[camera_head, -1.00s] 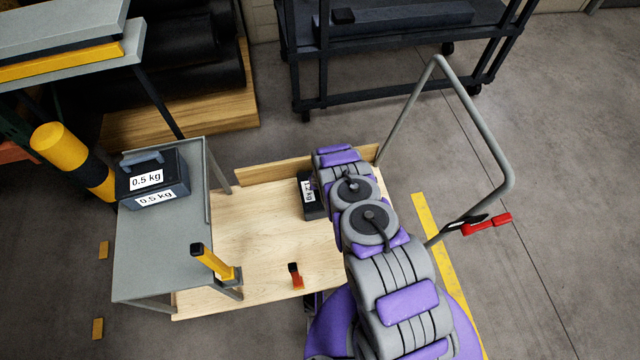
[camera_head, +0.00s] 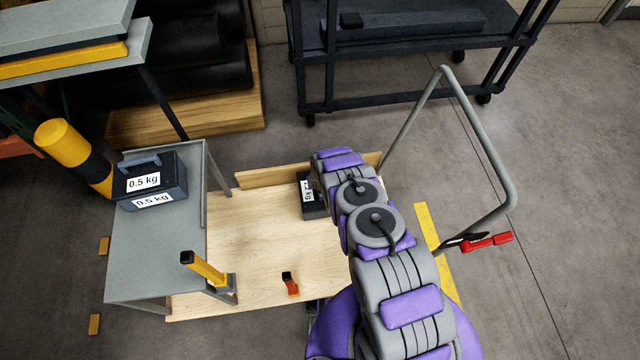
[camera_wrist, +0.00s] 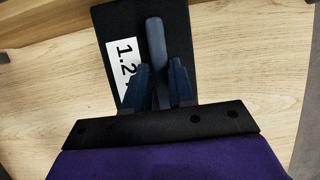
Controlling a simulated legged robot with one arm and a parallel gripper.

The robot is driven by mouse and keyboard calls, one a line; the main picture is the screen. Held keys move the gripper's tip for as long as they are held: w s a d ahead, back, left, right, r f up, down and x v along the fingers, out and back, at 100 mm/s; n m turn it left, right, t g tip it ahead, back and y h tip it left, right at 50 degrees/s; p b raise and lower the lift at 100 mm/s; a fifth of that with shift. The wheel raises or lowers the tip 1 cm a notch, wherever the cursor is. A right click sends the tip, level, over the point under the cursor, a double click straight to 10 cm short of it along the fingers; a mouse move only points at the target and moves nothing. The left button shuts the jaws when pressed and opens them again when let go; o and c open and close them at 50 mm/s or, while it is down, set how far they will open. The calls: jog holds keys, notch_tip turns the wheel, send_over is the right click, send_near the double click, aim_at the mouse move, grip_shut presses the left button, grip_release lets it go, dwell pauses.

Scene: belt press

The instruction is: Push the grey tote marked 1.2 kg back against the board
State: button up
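The tote marked 1.2 kg (camera_head: 308,209) is a dark grey box with a white label on the wooden deck (camera_head: 260,250). Its far end is close to the upright wooden board (camera_head: 265,176); I cannot tell whether they touch. In the wrist view the tote (camera_wrist: 120,25) has its label at the left and a blue-grey handle (camera_wrist: 156,40) along its top. My gripper (camera_wrist: 160,75) is over the tote with one finger on each side of the handle. Whether the fingers press on it is unclear. In the head view my arm hides the gripper and the tote's right side.
A grey side table (camera_head: 160,250) at the left bears a tote marked 0.5 kg (camera_head: 150,182). A yellow post (camera_head: 204,268) and an orange-red block (camera_head: 290,284) stand near the deck's front. A bent grey handrail (camera_head: 490,150) rises at the right. A dark cart (camera_head: 400,100) stands behind.

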jog(key=shift+o, duration=1.4)
jog(key=shift+a, duration=0.15)
jog(key=shift+o, duration=0.8)
jog(key=shift+d, duration=0.2)
jog(key=shift+r, duration=0.1)
jog(key=shift+s+r+p, duration=0.2)
jog(key=shift+r+p, duration=0.25)
jog(key=shift+p, duration=0.05)
jog(key=shift+p+v, duration=4.05)
jog(key=shift+v, duration=4)
jog(key=shift+d, duration=0.1)
